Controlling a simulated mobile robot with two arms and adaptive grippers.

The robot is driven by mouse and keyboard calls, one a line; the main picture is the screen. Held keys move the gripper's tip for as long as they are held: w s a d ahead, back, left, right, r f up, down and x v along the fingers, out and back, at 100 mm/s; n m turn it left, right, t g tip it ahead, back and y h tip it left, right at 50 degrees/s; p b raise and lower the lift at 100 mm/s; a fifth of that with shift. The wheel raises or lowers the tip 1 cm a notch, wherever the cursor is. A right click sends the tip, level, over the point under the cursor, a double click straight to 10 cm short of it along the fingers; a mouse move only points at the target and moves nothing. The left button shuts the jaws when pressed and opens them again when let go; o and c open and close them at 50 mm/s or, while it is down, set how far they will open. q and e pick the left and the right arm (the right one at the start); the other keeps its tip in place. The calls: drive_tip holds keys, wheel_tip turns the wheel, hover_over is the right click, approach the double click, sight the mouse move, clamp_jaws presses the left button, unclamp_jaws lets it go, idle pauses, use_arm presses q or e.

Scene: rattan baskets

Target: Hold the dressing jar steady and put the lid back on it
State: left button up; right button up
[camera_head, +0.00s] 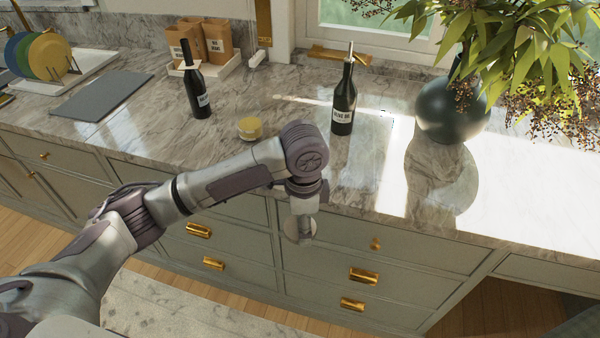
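A small, low round jar (250,128) with a yellowish look stands on the marble counter, left of centre. It is upright; I cannot tell whether its top is open or covered. My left arm reaches in from the left, and its wrist bends down in front of the counter's edge. My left gripper (300,226) hangs below the wrist, in front of the drawers, away from the jar. A pale round shape shows at its end, but I cannot tell whether it is a lid or gripper part. The fingers are not clear. My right gripper is not in view.
A dark bottle (195,85) stands behind and left of the jar, and an olive oil bottle (344,98) to its right. A dark vase (450,110) with leafy branches stands further right. A grey board (102,97) lies at left.

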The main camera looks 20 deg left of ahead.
use_arm(q)
drive_tip(key=s+a+f+n, duration=0.4)
drive_tip(key=s+n, duration=0.3)
drive_tip(key=s+a+f+n, duration=0.4)
drive_tip(key=s+f+n, duration=0.1)
drive_tip(key=s+n, duration=0.1)
drive_tip(key=shift+s+a+f+n, duration=0.3)
drive_tip(key=shift+s+n, duration=0.1)
drive_tip(key=shift+n, duration=0.2)
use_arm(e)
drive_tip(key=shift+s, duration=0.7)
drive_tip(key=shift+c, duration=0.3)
